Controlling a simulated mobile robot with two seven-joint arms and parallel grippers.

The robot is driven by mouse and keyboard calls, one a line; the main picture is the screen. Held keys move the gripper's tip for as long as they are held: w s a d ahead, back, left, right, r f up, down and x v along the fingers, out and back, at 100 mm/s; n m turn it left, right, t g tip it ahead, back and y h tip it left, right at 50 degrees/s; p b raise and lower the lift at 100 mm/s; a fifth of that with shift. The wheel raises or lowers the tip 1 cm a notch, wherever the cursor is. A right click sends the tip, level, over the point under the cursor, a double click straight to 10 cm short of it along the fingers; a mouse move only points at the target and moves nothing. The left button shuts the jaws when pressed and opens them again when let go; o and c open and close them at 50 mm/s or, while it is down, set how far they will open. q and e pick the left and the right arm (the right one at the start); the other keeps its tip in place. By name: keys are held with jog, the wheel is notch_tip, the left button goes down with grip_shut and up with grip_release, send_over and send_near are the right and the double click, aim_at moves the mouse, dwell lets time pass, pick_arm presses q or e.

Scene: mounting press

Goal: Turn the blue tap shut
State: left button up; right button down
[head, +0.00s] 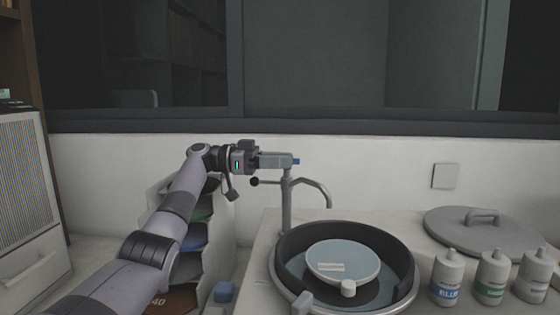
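A grey metal tap (286,208) rises behind the basin, with a curved spout reaching right. A small blue piece (297,161) shows at its top. A lever with a black ball end (254,181) sticks out to the left, lower on the tap. My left gripper (282,160) reaches in from the left, level with the tap's top. Its fingers cover most of what is there, and the blue piece shows just past the fingertips. I cannot tell whether the fingers touch or grip it. My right gripper is not in view.
A round dark basin (397,245) with a pale disc (343,261) stands below the spout. Several bottles, one labelled blue (447,277), stand to its right. A grey lid (450,222) lies behind them. A rack (190,237) of coloured compartments stands behind my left arm.

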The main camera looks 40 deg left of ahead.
pick_arm(q)
jog(key=shift+o, duration=0.7)
jog(key=shift+f, duration=0.1)
